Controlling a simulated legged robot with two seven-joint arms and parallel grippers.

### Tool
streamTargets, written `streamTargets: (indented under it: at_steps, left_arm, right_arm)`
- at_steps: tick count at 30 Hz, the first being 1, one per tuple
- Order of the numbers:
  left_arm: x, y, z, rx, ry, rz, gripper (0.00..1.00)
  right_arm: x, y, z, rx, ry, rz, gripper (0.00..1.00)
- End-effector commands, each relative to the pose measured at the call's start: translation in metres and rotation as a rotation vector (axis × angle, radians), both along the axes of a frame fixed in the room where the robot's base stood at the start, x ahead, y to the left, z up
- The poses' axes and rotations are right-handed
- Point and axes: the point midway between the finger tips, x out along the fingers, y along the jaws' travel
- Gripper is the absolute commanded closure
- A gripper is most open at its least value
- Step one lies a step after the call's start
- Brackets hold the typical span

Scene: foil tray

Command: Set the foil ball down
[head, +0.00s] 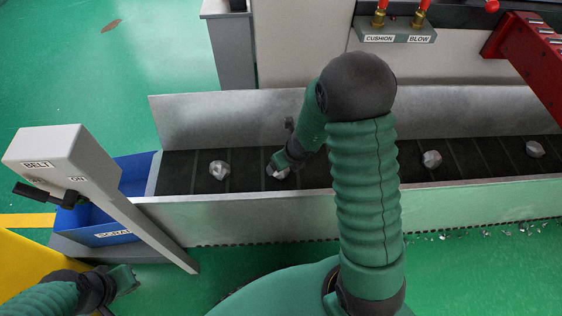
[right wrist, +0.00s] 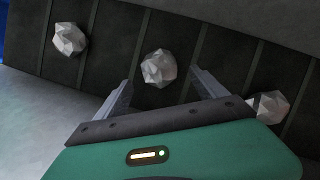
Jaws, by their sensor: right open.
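Grey, faceted foil balls lie spaced along a dark ribbed belt (head: 247,178). One foil ball (head: 277,172) is beside my right gripper (head: 281,163), which partly covers it in the head view. In the right wrist view this ball (right wrist: 158,68) sits on the belt at the mouth of my open jaws (right wrist: 160,82), with belt showing between it and each finger. Another ball (head: 219,169) lies to its left, and one (right wrist: 268,106) lies to its right, partly behind my gripper. My left gripper (head: 125,281) is at lower left, away from the belt; its jaw opening is unclear.
Metal side walls (head: 330,200) line the belt. A blue scrap bin (head: 110,222) stands at its left end, behind a slanted grey BELT lever post (head: 70,160). More balls (head: 432,159) lie to the right. A red arm-like part (head: 528,60) is at upper right.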

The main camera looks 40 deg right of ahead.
Motion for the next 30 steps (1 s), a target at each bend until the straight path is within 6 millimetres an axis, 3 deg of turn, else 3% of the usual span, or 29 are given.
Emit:
streamTargets:
  at_steps: [1, 7, 30]
  left_arm:
    - [0.000, 0.000, 0.018, 0.000, 0.000, 0.000, 1.00]
    - [0.000, 0.000, 0.037, 0.000, 0.000, 0.000, 1.00]
    - [0.000, 0.000, 0.037, 0.000, 0.000, 0.000, 1.00]
  right_arm:
    - [-0.005, 0.000, 0.022, 0.000, -0.001, -0.002, 0.19]
    - [-0.019, 0.001, 0.051, 0.000, 0.000, -0.001, 0.19]
    - [-0.022, 0.001, 0.053, 0.000, 0.001, -0.001, 0.19]
